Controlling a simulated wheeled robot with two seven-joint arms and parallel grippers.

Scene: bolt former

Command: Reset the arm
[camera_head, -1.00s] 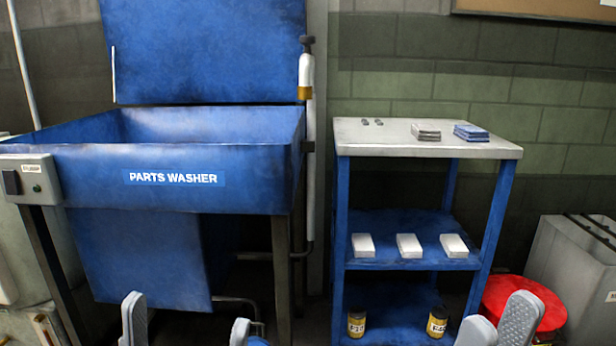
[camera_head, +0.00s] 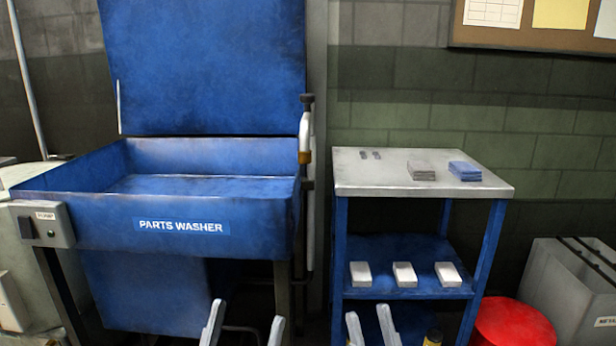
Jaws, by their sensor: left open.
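My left gripper (camera_head: 245,324) is at the bottom edge, in front of the parts washer's legs. Its two grey fingers stand upright and wide apart, with nothing between them. My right gripper (camera_head: 370,322) is at the bottom edge, in front of the blue cart's lower shelf. Its two grey fingers show a narrower gap, with nothing seen between them. Only the finger ends of both grippers show; the rest of both arms is below the picture.
The blue parts washer (camera_head: 150,235) stands at left with its lid (camera_head: 205,65) up. The cart's pale top (camera_head: 400,185) holds small stacks; white boxes (camera_head: 404,274) lie on its middle shelf. A red bin (camera_head: 515,325) and a grey container (camera_head: 570,290) stand at right.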

